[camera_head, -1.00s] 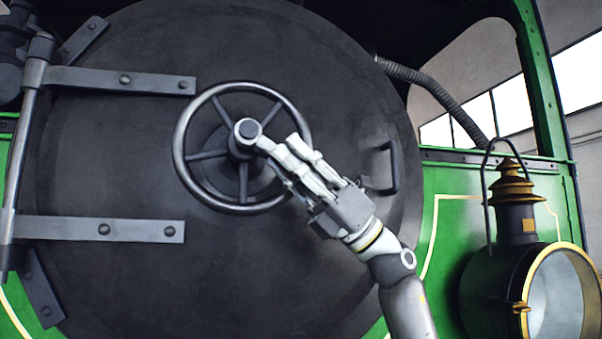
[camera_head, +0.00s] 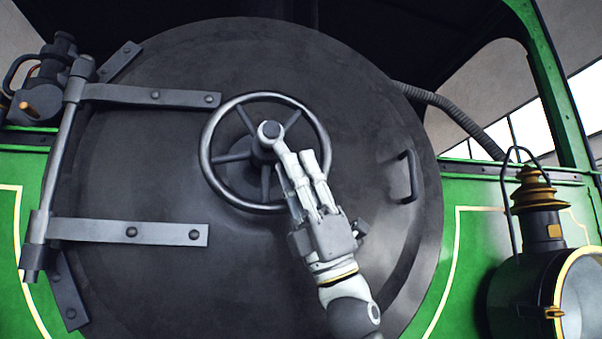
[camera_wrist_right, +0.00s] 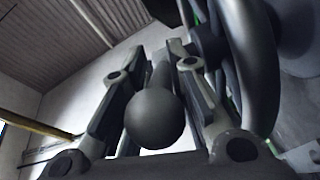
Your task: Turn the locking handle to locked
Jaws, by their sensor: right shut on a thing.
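The locking handle (camera_head: 278,143) is a short lever on the hub in front of the round dark smokebox door (camera_head: 150,175). It points down and slightly right from its round hub cap in the head view. My right gripper (camera_head: 297,163) comes from below right and is shut on the handle. In the right wrist view, the handle's dark ball end (camera_wrist_right: 155,118) sits between the two fingers of the gripper (camera_wrist_right: 158,62). The fingers hide part of the handle in the head view. My left gripper is not in view.
A dark handwheel (camera_head: 206,160) surrounds the hub, behind the handle and my fingers. A grab handle (camera_head: 409,176) stands out on the door's right. Hinge straps (camera_head: 130,231) cross its left side. A lamp (camera_head: 520,285) stands at lower right.

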